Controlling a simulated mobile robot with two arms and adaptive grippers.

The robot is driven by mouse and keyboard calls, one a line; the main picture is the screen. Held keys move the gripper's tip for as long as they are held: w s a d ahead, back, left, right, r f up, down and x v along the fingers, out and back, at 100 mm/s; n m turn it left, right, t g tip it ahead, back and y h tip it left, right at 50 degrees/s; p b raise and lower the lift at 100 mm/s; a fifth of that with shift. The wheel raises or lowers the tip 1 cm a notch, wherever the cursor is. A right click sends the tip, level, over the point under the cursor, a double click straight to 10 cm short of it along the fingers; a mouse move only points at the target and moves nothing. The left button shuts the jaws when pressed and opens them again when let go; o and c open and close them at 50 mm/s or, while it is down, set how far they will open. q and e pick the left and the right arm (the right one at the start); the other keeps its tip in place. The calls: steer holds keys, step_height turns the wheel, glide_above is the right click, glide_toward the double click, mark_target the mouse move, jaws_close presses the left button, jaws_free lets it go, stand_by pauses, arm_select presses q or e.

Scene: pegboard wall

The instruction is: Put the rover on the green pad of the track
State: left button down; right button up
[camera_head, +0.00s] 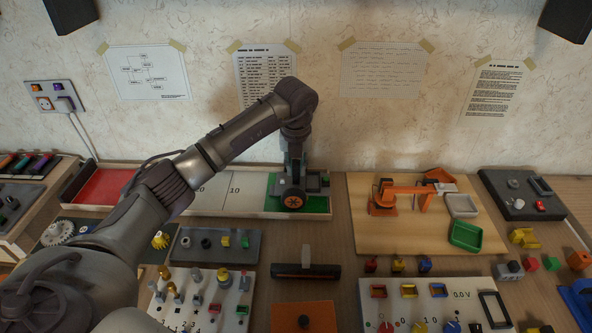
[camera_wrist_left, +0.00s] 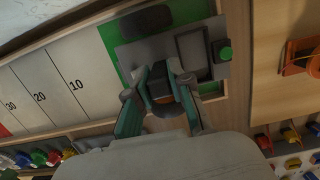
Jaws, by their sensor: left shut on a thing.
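The rover (camera_head: 313,183) is a grey body with dark wheels, one with an orange hub. It is at the right end of the long track (camera_head: 232,190), over the green pad (camera_head: 319,204). In the left wrist view the rover (camera_wrist_left: 192,52) covers much of the green pad (camera_wrist_left: 106,42), which shows around it. My left gripper (camera_head: 293,163) points down and is shut on the rover; its teal fingers (camera_wrist_left: 163,82) grip the near middle of it. I cannot tell whether the wheels touch the pad. My right gripper is not in view.
The track has a red pad (camera_head: 98,187) at its left end and white numbered sections between. A wooden board with an orange crane arm (camera_head: 405,192) and a green tray (camera_head: 465,236) is to the right. Panels of small parts (camera_head: 205,290) fill the front.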

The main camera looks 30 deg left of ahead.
arm_select(q)
steer(key=c, duration=1.5)
jaws_free()
steer(key=o, duration=0.4)
steer(key=shift+o, duration=0.2)
step_height(320, 180, up, 12)
steer(key=s, duration=0.1)
steer(key=shift+s+d, duration=0.35)
steer(key=shift+d, duration=0.05)
